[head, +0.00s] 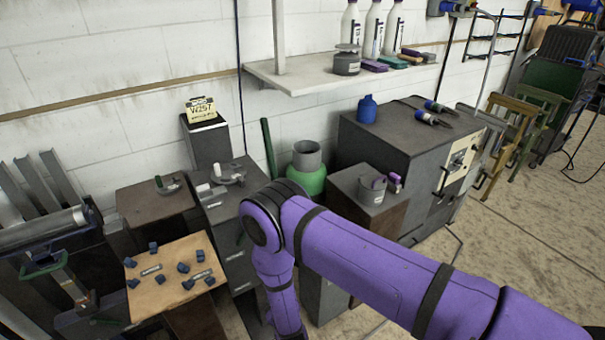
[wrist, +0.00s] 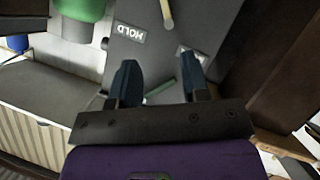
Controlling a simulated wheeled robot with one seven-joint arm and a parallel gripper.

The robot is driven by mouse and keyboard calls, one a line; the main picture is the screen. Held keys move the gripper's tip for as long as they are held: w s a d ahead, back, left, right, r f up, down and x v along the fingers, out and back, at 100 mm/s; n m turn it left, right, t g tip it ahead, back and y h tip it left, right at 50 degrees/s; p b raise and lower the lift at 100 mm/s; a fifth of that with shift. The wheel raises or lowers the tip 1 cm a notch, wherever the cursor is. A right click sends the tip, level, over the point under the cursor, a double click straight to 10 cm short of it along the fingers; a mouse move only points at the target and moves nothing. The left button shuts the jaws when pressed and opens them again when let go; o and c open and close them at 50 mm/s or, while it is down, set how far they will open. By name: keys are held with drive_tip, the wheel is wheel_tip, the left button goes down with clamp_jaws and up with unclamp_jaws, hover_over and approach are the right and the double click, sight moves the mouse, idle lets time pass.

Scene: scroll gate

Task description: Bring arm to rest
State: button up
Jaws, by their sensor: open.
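My purple arm (head: 370,255) reaches across the head view from the lower right, bends at an elbow near the middle, and drops down out of the picture. My gripper is not visible in the head view. In the wrist view my gripper (wrist: 162,85) shows two dark blue fingers, spread apart with nothing between them. Beyond the fingers is a grey surface (wrist: 165,45) with a label reading "HOLD". A thin green item (wrist: 160,88) shows beyond the gap between the fingers.
A wooden board (head: 160,293) with several small blue pieces lies at the lower left. A green container (head: 308,180) stands behind my elbow. A grey cabinet (head: 390,150) and a small stand with a grey cup (head: 372,188) are to the right. Open floor (head: 530,230) lies at far right.

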drive_tip(key=w+r+m+g, duration=0.15)
drive_tip(key=w+r, duration=0.45)
drive_tip(key=r, duration=0.6)
drive_tip(key=w+r+m+g, duration=0.1)
drive_tip(key=w+r+m, duration=0.1)
drive_tip(key=w+r, duration=0.75)
drive_tip(key=s+d+r+m+g, duration=0.1)
drive_tip(key=d+r, duration=0.3)
drive_tip(key=r, duration=0.5)
drive_tip(key=s+d+r, duration=0.1)
drive_tip(key=d+r, duration=0.4)
drive_tip(key=r, duration=0.4)
drive_tip(key=s+d+r+m+g, duration=0.1)
drive_tip(key=d+r, duration=0.3)
drive_tip(key=r, duration=0.5)
drive_tip(key=s+d+r+m+g+h, duration=0.1)
drive_tip(key=s+d+r+m+h, duration=0.1)
drive_tip(key=s+d+r, duration=1.35)
drive_tip(key=s+d, duration=0.2)
drive_tip(key=s, duration=0.4)
drive_tip(key=s+d+r+m+g+h, duration=0.1)
drive_tip(key=s+d+r, duration=0.1)
drive_tip(key=s+d, duration=0.2)
drive_tip(key=s+d+r+m+g+h, duration=0.1)
drive_tip(key=s+d, duration=0.2)
drive_tip(key=s, duration=0.7)
drive_tip(key=shift+d+r, duration=0.2)
drive_tip(key=shift+d, duration=0.1)
